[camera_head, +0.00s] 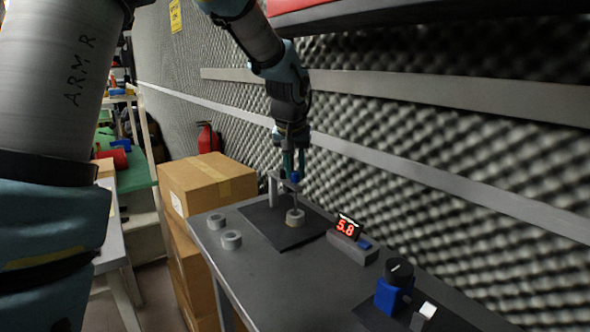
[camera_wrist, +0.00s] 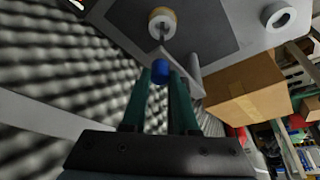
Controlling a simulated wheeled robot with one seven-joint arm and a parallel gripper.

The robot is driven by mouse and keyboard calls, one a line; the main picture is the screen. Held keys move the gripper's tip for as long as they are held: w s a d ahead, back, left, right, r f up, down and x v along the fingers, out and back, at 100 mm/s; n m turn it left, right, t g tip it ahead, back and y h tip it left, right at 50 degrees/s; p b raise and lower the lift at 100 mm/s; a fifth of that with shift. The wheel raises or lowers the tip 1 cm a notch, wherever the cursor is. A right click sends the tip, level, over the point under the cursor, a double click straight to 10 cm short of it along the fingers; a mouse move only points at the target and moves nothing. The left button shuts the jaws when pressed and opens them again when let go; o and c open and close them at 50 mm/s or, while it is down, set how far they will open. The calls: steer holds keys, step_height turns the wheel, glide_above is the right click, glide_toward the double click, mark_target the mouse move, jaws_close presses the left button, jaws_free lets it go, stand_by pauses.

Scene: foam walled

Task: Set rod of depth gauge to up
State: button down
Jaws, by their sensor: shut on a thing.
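The depth gauge stands on a dark mat (camera_head: 270,224) on the grey table, with a grey post (camera_head: 273,188) and a thin upright rod (camera_head: 295,203) topped by a blue knob (camera_head: 295,177). The rod's lower end meets a pale ring-shaped piece (camera_head: 295,217); whether it touches the bottom is hidden. A digital display (camera_head: 346,227) reads 5.8. My gripper (camera_head: 294,172) points down and is shut on the blue knob. In the wrist view the knob (camera_wrist: 160,71) sits between the fingertips, with the ring piece (camera_wrist: 162,22) beyond it.
Two grey rings (camera_head: 224,230) lie on the table left of the mat. A blue device with a black dial (camera_head: 398,272) stands at the front right. Cardboard boxes (camera_head: 205,182) are stacked beyond the table's left edge. A foam wall with grey rails (camera_head: 440,103) runs close behind.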

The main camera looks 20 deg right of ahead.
steer(key=shift+r, duration=0.1)
step_height(320, 180, up, 6)
steer(key=p, duration=0.3)
steer(key=c, duration=0.7)
jaws_free()
steer(key=shift+f, duration=0.25)
steer(key=shift+o, duration=0.2)
steer(key=shift+r, duration=0.1)
steer(key=shift+s+a+r+b, duration=0.1)
steer(key=shift+s+r+b, duration=0.05)
steer(key=shift+r+b, duration=0.2)
steer(key=s+a+r+b, duration=0.2)
steer(key=s+a+b, duration=0.2)
steer(key=s+a, duration=0.3)
steer(key=s, duration=0.3)
steer(key=shift+s, duration=0.3)
steer(key=shift+a+f, duration=0.1)
